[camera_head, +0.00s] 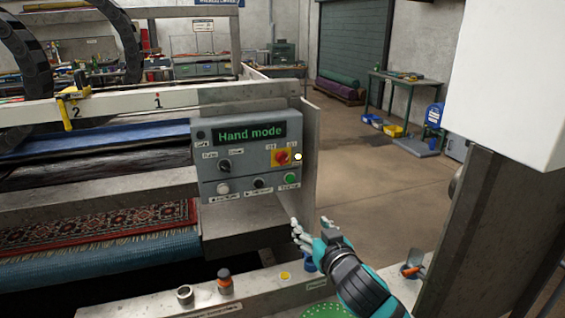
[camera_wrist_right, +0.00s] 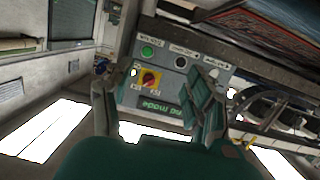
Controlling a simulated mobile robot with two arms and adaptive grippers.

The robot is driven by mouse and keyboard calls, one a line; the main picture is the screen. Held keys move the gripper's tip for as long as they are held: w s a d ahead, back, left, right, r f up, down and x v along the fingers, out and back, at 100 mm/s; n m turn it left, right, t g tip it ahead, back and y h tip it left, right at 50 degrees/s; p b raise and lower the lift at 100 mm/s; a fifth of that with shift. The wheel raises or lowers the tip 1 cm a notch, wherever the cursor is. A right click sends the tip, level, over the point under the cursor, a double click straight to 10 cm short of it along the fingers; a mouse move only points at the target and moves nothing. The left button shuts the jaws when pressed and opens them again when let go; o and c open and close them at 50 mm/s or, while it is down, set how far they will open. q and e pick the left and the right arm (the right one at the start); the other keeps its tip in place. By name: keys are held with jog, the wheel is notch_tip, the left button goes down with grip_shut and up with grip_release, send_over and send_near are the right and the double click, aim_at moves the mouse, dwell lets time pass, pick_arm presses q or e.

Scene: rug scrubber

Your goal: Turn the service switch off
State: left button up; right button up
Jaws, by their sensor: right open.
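A grey control panel (camera_head: 245,178) hangs on the machine frame; its green display (camera_head: 238,134) reads "Hand mode". It carries a red rotary knob on a yellow plate (camera_head: 281,157) and a black selector knob (camera_head: 224,166) to its left. The small labels are too blurred to tell which one is the service switch. My right gripper (camera_head: 298,232) is open and empty, below and right of the panel and apart from it. In the right wrist view its fingers (camera_wrist_right: 155,98) stand apart, with the red knob (camera_wrist_right: 150,79) showing between them. My left gripper is not in view.
A row below has a white, a black and a green button (camera_head: 289,179). A lit white spot (camera_head: 298,156) shows at the panel's right edge. Open floor (camera_head: 370,160) lies to the right.

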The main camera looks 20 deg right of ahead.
notch_tip(320, 180, up, 7)
jog(key=w+t, duration=0.2)
jog(key=w, duration=0.1)
jog(key=p, duration=0.5)
send_near(285, 162)
jog(key=shift+y, duration=0.3)
jog(key=w, duration=1)
jog(key=shift+r, duration=0.1)
jog(key=shift+c, duration=0.3)
jog(key=c, duration=1.1)
